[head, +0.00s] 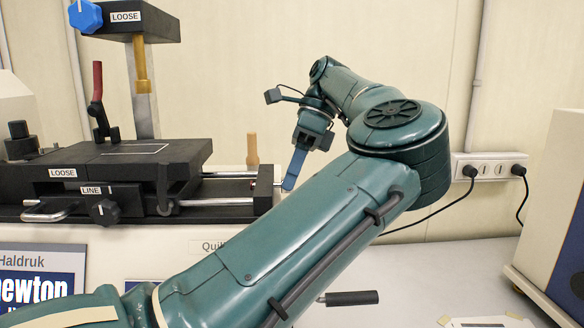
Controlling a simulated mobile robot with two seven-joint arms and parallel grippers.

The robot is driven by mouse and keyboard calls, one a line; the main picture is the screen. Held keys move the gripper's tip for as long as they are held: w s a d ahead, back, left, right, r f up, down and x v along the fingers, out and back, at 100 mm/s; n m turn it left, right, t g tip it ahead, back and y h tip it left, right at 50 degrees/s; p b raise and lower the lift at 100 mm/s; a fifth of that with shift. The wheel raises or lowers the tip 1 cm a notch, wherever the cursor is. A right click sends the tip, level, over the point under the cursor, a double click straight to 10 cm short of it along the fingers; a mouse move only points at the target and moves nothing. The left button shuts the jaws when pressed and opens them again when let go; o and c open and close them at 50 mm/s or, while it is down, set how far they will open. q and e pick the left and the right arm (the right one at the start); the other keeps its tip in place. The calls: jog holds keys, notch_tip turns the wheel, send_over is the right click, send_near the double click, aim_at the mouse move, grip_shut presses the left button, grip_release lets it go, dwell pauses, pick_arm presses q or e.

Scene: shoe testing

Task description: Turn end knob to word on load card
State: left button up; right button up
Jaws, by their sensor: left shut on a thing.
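My left gripper (291,177) reaches down at the right end of the black test machine (180,155), its blue fingers together. It is shut on what seems to be the end knob, at the end of a metal rod; the fingers hide nearly all of it, so its pointer and setting cannot be read. The machine carries a LOOSE label (62,173) and a LINE label (96,190) beside a black knob (103,212). Another LOOSE label (125,17) is on the top head, next to a blue knob (85,15). No load card can be made out. My right gripper is not in view.
A power strip (489,167) with cables is on the wall. A cream and blue box (555,200) stands at right. My left arm covers the middle foreground.

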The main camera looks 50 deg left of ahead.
pick_arm(q)
jog(key=shift+w+a+g+h, duration=0.1)
jog(key=shift+g+h, duration=0.4)
dwell(0.3)
jog(key=o, duration=1)
jog(key=shift+r, duration=0.1)
